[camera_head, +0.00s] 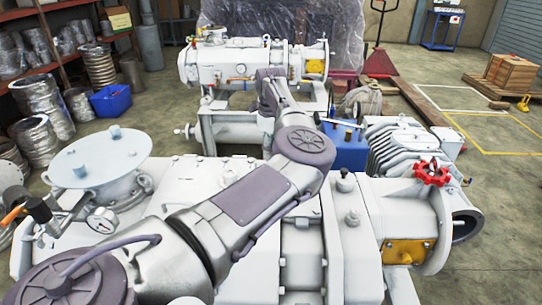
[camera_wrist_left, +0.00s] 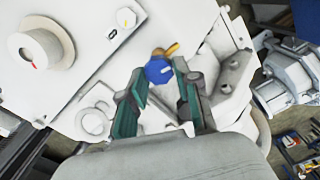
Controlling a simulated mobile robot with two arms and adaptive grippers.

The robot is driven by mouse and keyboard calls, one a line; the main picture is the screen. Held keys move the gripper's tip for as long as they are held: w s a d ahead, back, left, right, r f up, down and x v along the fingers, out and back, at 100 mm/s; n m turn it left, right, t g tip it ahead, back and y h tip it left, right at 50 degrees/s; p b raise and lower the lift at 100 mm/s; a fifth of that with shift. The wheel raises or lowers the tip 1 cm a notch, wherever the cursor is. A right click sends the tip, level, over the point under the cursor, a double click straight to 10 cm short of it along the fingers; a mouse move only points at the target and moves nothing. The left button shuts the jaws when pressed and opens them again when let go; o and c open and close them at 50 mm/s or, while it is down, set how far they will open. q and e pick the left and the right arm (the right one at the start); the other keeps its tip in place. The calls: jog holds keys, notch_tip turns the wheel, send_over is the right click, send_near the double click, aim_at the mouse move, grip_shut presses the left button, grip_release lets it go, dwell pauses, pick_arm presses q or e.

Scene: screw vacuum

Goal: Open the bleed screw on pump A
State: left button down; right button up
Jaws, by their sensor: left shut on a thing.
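My left gripper (camera_wrist_left: 159,72) is in the left wrist view, with green-lined fingers on either side of a small blue knob (camera_wrist_left: 158,71). It is shut on the knob, which has a white mark on its face. A brass fitting (camera_wrist_left: 171,50) shows just beyond the knob, against a white machine housing (camera_wrist_left: 95,45). In the head view my left arm crosses the large white pump in front (camera_head: 350,265), and the gripper end is hidden beyond the arm. Which pump is A cannot be told. My right gripper is in neither view.
Another white pump (camera_head: 235,65) stands behind. A blue box (camera_head: 346,145) is right of my arm. Shelves (camera_head: 75,50) line the left wall; open floor lies right.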

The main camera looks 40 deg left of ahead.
pick_arm(q)
jog(key=shift+n+b, duration=0.35)
jog(key=shift+n, duration=0.35)
jog(key=shift+a, duration=0.1)
jog(key=c, duration=0.8)
grip_release()
notch_tip(320, 180, up, 12)
jog(key=shift+r, duration=0.1)
